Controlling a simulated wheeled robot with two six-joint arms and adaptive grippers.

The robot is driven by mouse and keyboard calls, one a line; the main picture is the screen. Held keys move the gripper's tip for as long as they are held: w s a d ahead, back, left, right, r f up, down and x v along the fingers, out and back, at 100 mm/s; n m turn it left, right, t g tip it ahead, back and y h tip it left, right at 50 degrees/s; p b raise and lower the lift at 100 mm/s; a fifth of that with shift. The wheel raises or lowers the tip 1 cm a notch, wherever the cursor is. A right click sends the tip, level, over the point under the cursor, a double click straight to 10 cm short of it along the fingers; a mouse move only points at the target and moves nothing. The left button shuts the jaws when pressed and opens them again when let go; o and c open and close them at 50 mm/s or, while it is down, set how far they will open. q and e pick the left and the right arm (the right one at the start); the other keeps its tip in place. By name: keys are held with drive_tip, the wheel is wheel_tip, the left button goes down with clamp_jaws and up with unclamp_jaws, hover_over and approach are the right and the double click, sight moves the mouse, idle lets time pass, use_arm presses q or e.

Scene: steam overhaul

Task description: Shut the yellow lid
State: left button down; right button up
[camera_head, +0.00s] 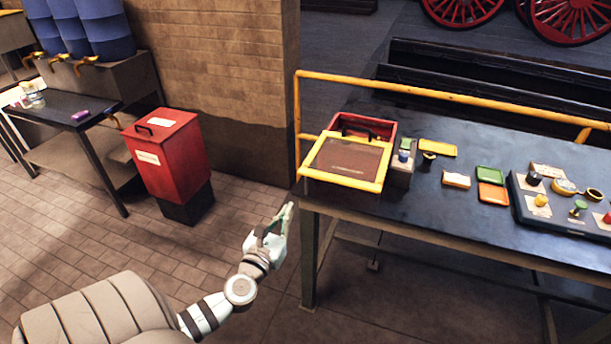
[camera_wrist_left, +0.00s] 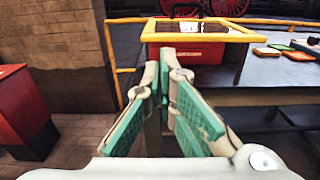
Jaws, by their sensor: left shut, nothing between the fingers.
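The yellow lid (camera_head: 379,171) is a yellow frame around a clear pane, at the near left end of the dark table. The red box (camera_head: 383,128) shows behind and through it. In the left wrist view the lid (camera_wrist_left: 242,32) stands tilted above the red box (camera_wrist_left: 190,51), with a gap between its raised part and the box. My left gripper (camera_head: 288,208) is shut and empty, left of the table's front corner and below the lid, apart from both. Its green-padded fingers (camera_wrist_left: 166,56) meet at the tips in the left wrist view. My right gripper is not in view.
A yellow rail (camera_head: 450,96) runs along the table's back and left end. Small blocks and trays, including a green tray (camera_head: 489,174), lie right of the box. A red bin (camera_head: 168,160) stands on the floor at left. The floor between is clear.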

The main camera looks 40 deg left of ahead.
sight(308, 175)
use_arm(q)
drive_tip(key=x, duration=0.4)
drive_tip(key=b+x, duration=0.1)
drive_tip(key=x, duration=0.8)
drive_tip(key=shift+w+a+f, duration=0.2)
drive_tip(key=shift+f, duration=0.1)
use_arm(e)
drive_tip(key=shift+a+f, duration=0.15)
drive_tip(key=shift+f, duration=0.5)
